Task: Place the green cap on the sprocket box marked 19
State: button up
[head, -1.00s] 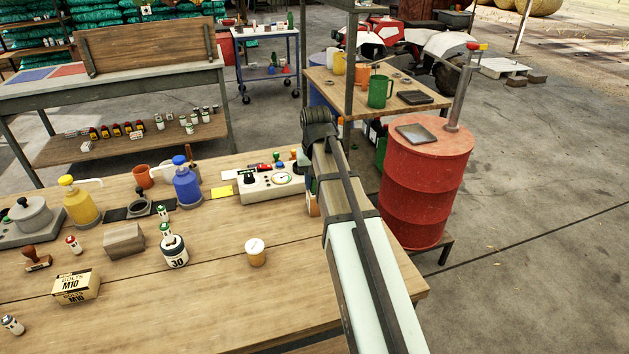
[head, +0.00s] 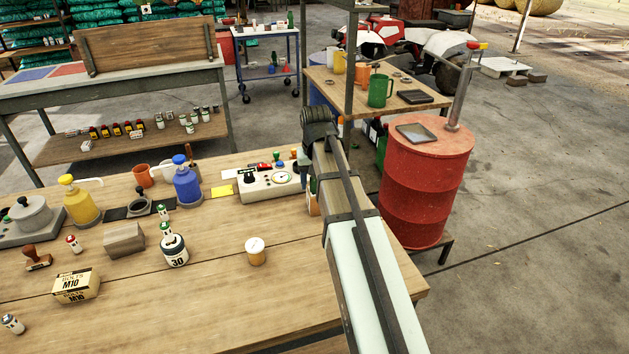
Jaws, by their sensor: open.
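My arm crosses the right end of the wooden workbench (head: 215,270). My gripper does not show in the picture. No loose green cap and no box marked 19 can be made out.
The bench holds a Bolts M10 box (head: 74,287), a grey-brown block (head: 124,241), a white-lidded tin (head: 256,253), a blue pump bottle (head: 187,187), a yellow one (head: 80,205) and a gauge unit (head: 262,187). A red drum (head: 425,190) stands right of my arm.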

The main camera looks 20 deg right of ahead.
notch_tip(320, 180, up, 12)
jog(key=s, duration=0.1)
jog(key=shift+s+a, duration=0.15)
jog(key=shift+s, duration=0.05)
dwell(0.3)
